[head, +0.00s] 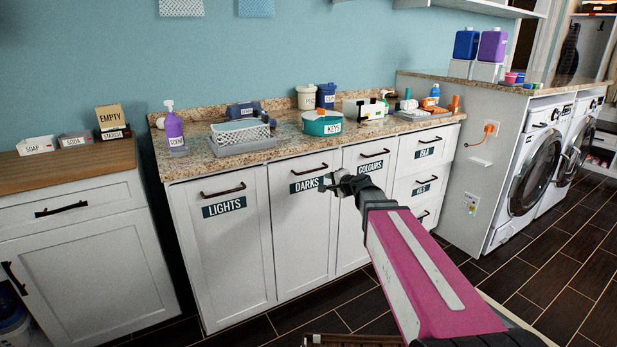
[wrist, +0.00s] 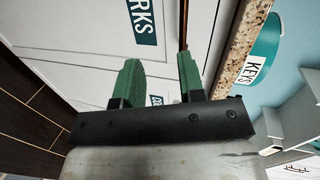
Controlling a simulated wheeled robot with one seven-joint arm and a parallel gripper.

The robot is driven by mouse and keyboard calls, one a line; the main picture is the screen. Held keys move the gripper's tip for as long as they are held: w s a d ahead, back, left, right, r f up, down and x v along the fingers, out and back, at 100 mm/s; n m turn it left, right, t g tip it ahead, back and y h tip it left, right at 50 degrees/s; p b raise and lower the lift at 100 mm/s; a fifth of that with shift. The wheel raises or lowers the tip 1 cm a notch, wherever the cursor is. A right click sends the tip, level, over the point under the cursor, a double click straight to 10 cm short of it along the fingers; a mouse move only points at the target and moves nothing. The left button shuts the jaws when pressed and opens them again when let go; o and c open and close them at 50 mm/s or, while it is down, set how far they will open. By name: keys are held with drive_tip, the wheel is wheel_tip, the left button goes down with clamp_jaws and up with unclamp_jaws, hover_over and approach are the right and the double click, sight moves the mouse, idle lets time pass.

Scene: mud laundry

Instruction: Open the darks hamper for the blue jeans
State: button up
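The darks hamper (head: 303,230) is a white front panel in the counter's row, with a "DARKS" label and a dark bar handle (head: 309,169) above it. It looks shut, flush with its neighbours. My gripper (head: 331,183) is in front of the panel's upper right edge, right of the label and below the handle's right end. In the wrist view its two green fingers (wrist: 160,72) are apart with nothing held between them. There the darks handle (wrist: 184,22) shows just beyond the right finger, and part of the darks label (wrist: 142,20) shows above. I see no blue jeans.
The lights hamper (head: 222,250) is at left and the colours hamper (head: 352,215) at right, partly behind my arm. The granite countertop (head: 285,143) above holds a teal keys pot (head: 322,124) and a wire basket (head: 240,132). Open dark floor lies in front.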

sight(315, 170)
drive_tip(key=shift+m+t, duration=0.5)
drive_tip(key=shift+m, duration=0.2)
drive_tip(key=x, duration=0.3)
drive_tip(key=r+x, duration=0.1)
drive_tip(key=x, duration=0.3)
drive_tip(key=r+x, duration=0.1)
drive_tip(key=x, duration=0.3)
drive_tip(key=shift+w+a+r, duration=0.1)
drive_tip(key=shift+a+r, duration=0.1)
drive_tip(key=shift+a, duration=0.2)
clamp_jaws()
